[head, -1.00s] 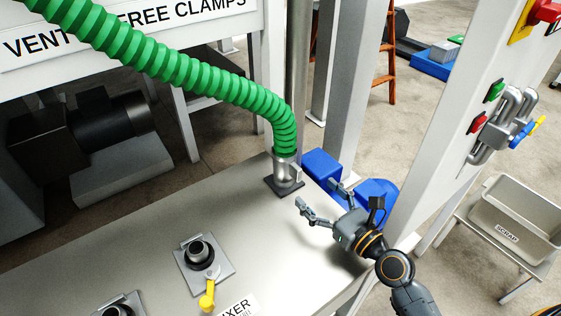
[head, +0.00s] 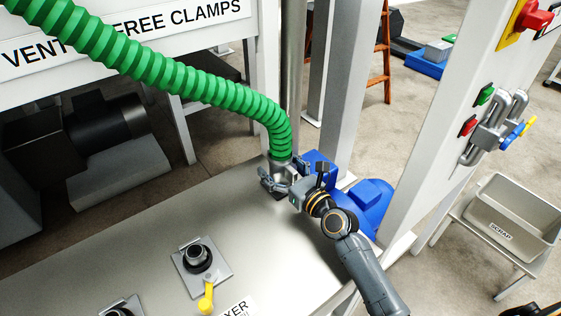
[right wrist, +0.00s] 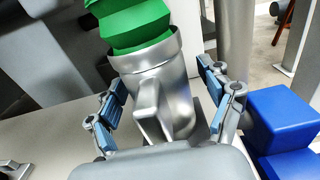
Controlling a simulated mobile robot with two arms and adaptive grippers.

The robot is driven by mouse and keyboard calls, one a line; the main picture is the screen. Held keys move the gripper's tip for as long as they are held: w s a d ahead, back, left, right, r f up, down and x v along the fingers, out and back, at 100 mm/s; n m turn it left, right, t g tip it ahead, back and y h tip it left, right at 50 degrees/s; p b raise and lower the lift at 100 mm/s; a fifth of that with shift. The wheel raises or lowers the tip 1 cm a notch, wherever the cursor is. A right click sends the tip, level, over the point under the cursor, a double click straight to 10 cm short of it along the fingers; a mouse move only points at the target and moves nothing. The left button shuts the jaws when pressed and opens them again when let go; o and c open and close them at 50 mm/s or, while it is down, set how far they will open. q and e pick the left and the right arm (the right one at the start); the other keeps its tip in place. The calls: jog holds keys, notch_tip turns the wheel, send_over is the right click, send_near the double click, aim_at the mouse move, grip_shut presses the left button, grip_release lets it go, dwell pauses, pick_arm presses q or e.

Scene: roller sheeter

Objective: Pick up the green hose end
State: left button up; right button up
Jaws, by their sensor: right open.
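The green hose (head: 190,80) comes from the upper left in the head view and bends down to its end at the back of the steel table. The hose end is a silver metal cuff (right wrist: 152,88), which stands upright on a dark base plate. My right gripper (head: 283,178) is at the cuff. In the right wrist view its open fingers (right wrist: 162,98) stand on both sides of the cuff, with a gap visible on each side. The lower cuff and base are partly hidden by the gripper in the head view. My left gripper is not in view.
The steel table (head: 120,245) has a port with a yellow handle (head: 207,298) at the front. A metal post (head: 293,80) stands just behind the cuff. Blue boxy equipment (head: 368,200) lies beyond the table's right edge. A control post with a red knob (head: 540,14) rises at right.

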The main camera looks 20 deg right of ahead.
aim_at(279, 141)
jog(key=shift+c, duration=0.4)
grip_shut()
notch_tip(279, 141, up, 9)
jog(key=p, duration=0.3)
jog(key=shift+p, duration=0.35)
jog(key=shift+r, duration=0.65)
jog(key=shift+a, duration=0.1)
